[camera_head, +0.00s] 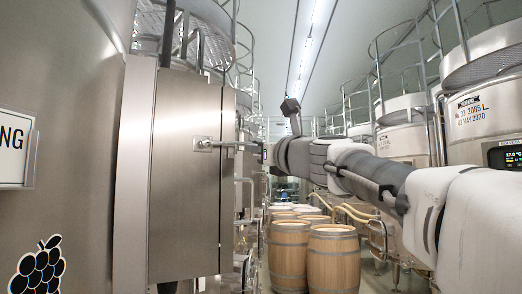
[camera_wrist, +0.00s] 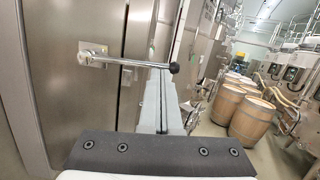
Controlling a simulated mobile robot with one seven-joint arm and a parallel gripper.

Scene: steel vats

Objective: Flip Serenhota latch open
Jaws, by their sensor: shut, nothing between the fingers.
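The latch is a metal lever (camera_head: 225,144) on a bracket on the steel door (camera_head: 185,180) of a vat. In the wrist view the lever (camera_wrist: 130,63) runs sideways from its bracket and ends in a black knob (camera_wrist: 174,68). My gripper (camera_wrist: 161,78) is shut and empty, its fingers close together. The fingertips appear close to the lever's knob end; I cannot tell whether they touch. In the head view my gripper is at the end of my arm near the lever's free end, with its fingers hard to make out.
Wooden barrels (camera_head: 333,255) stand on the floor beyond the door. More steel vats (camera_head: 402,125) with railings line the right side. A vat with a grape sticker (camera_head: 37,268) fills the left. The space around my arm looks open.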

